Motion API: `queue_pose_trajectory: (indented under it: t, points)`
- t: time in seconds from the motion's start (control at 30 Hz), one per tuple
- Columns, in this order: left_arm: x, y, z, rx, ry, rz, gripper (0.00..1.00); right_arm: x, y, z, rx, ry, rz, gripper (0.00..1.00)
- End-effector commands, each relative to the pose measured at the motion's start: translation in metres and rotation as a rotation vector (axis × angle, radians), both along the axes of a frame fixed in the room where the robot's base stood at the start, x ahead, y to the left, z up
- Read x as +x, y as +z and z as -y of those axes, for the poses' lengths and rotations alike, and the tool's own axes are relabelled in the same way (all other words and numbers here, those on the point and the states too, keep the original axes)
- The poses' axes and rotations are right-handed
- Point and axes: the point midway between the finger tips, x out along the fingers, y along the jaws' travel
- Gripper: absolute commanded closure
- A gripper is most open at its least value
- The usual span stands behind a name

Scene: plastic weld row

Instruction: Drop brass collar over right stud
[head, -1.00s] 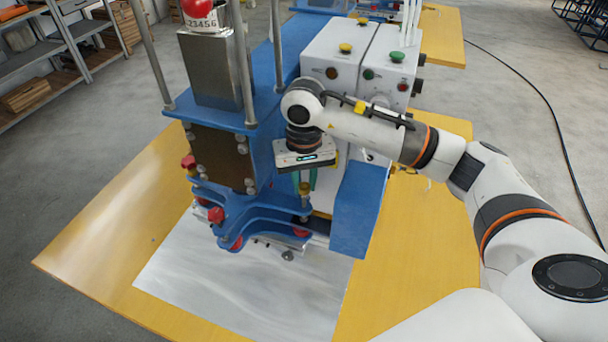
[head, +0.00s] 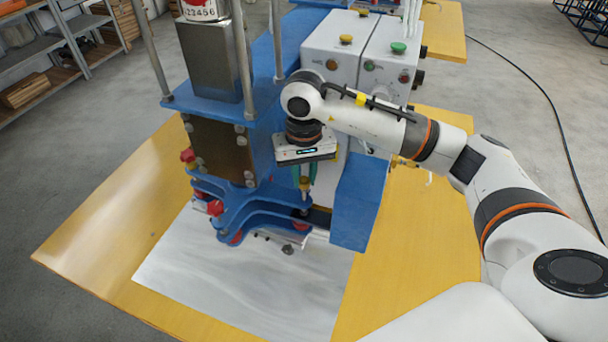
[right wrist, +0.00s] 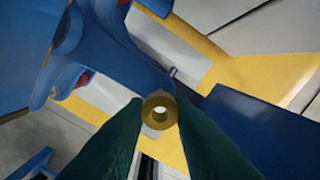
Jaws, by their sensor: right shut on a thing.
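My right gripper (head: 304,184) hangs beside the blue press, its green fingers pointing down and shut on the brass collar. In the head view the brass collar (head: 304,187) is small between the fingertips, above the right end of the blue plate (head: 262,205). The right wrist view shows the collar (right wrist: 148,112) as a ring with an open hole, between the two green fingertips (right wrist: 160,109). A small upright pin, seemingly the right stud (right wrist: 173,72), shows just beyond the collar near the blue plate's tip. The collar looks apart from it. My left gripper is out of view.
The press column (head: 220,150) stands close left of my right gripper. A blue block (head: 356,205) stands close on its right. A white control box (head: 350,50) with buttons is behind. The grey sheet (head: 235,285) in front is bare.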

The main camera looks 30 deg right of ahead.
Motion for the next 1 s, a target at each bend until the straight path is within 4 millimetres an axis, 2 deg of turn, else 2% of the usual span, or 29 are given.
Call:
queue_pose_trajectory:
  t: [1.0]
  points:
    - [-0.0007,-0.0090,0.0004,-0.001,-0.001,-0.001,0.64,-0.0001,0.0000,0.0006,-0.001,-0.001,0.000,0.98]
